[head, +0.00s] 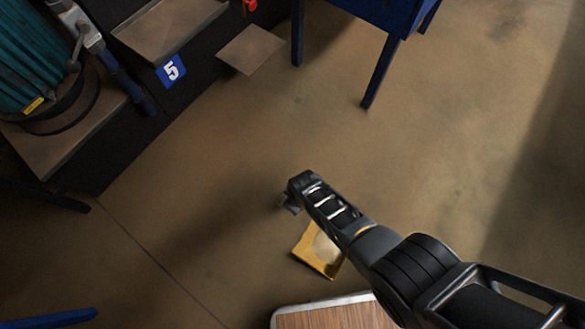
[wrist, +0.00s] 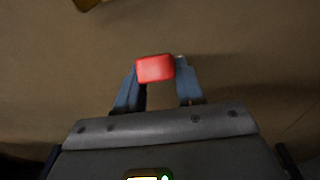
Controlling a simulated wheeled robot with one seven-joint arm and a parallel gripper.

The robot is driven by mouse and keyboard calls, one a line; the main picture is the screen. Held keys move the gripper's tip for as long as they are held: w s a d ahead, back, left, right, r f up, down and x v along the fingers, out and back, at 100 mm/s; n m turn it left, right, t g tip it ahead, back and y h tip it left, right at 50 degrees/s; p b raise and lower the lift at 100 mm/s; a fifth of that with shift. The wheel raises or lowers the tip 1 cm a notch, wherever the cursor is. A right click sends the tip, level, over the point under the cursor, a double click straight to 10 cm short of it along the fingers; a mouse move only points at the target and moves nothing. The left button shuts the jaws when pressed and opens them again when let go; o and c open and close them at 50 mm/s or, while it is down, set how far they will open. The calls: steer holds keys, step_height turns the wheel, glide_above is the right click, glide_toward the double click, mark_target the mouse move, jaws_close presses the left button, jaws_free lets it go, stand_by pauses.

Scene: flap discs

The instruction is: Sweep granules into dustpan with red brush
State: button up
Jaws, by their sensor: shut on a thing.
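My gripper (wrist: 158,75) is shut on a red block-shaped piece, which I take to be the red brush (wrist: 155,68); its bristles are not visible. In the head view my gripper (head: 291,205) is over the floor, and the brush is hidden by it and my arm. A yellow dustpan (head: 309,254) lies on the floor just below and right of the gripper, partly covered by my arm. It has a paler patch inside; I cannot tell whether that is granules. A bit of yellow (wrist: 86,4) shows at the wrist view's top left edge. No loose granules are distinguishable.
A wood-topped surface with a pale rim (head: 325,314) is at the bottom, near my arm. A blue-legged table (head: 385,60) stands at the top. A dark stepped unit with a teal reel (head: 35,60) is at the upper left. The central floor (head: 230,160) is clear.

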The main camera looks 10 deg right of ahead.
steer(key=shift+s+d, duration=0.7)
steer(key=shift+s+d+p, duration=1.25)
steer(key=shift+s+d, duration=0.25)
steer(key=shift+s+d+f+p, duration=0.15)
steer(key=shift+s+d+p, duration=0.25)
steer(key=shift+s+d, duration=0.8)
step_height(320, 180, up, 5)
steer(key=p, duration=0.4)
steer(key=shift+w+a+p, duration=0.1)
steer(key=shift+p, duration=0.3)
